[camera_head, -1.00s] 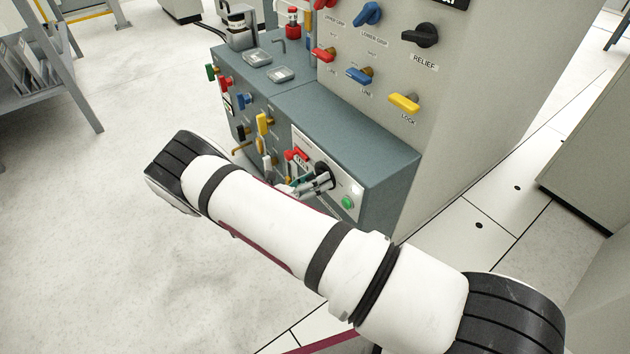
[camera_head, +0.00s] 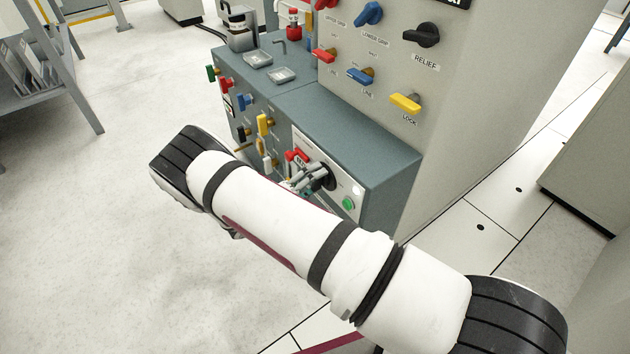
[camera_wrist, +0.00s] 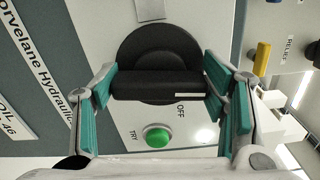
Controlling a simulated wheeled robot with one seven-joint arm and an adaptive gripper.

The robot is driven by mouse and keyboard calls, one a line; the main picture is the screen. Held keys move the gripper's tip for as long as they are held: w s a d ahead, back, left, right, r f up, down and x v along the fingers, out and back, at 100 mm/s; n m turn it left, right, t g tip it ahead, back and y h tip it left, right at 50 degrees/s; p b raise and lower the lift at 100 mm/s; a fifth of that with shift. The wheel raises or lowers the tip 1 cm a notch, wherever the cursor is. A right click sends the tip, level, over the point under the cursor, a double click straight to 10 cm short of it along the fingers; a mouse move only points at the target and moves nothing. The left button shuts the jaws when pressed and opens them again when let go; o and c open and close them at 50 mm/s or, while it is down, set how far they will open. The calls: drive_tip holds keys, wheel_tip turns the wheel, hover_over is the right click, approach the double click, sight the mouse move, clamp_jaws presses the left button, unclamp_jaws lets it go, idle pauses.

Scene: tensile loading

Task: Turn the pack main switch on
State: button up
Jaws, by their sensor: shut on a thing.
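The pack main switch (camera_wrist: 160,60) is a black round rotary knob with a raised bar handle, on a light plate. It fills the middle of the wrist view.
A green button (camera_wrist: 157,136), labelled TRY, sits close to the switch. A red handle (camera_head: 297,155) is just left of my gripper. Several coloured valve handles line the unit, and a yellow lock handle (camera_head: 406,103) is on the tall panel above. Open floor lies at left.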

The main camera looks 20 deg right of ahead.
drive_tip(key=shift+f+n, duration=0.1)
drive_tip(key=shift+n, duration=0.6)
drive_tip(key=o, duration=1.2)
drive_tip(key=shift+c, duration=0.2)
drive_tip(key=shift+a, duration=0.1)
drive_tip(key=v, duration=1.2)
